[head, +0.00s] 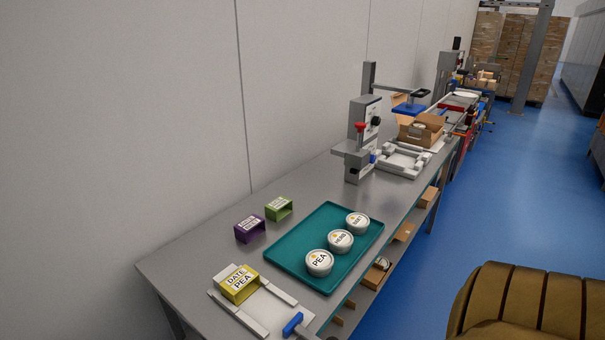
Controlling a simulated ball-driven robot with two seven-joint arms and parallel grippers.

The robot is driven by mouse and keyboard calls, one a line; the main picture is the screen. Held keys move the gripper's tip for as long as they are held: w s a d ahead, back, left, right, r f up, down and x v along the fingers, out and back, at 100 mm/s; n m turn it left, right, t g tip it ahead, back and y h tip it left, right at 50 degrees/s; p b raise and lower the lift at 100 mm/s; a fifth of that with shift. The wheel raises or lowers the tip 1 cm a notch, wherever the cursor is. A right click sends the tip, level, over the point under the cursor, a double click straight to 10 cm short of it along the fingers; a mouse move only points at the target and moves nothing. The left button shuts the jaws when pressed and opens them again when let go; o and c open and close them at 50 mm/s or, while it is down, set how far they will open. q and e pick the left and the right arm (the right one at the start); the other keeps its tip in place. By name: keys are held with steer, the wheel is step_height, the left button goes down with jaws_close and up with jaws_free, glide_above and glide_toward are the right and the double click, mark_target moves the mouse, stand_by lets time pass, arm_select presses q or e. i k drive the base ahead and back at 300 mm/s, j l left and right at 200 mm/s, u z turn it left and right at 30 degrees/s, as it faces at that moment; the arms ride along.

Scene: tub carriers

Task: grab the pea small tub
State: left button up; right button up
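The pea small tub (319,263) is a round white tub with a lid marked PEA. It stands upright on the teal tray (312,226), nearest the front of a row of three tubs. A second white tub (340,241) stands just behind it, and a third tub (357,223) is behind that; their labels are too small to read surely. Neither my left nor my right gripper is in the head view. Nothing covers the pea tub.
A yellow carrier (239,284) marked DATE PEA sits in a white fixture (266,307) at the near end of the grey bench (200,265). Purple (250,229) and green (279,208) carriers stand left of the tray. A grey press (360,140) stands farther back. Blue floor (530,170) lies open at right.

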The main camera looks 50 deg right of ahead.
mark_target(320, 263)
steer(key=z, duration=1.85)
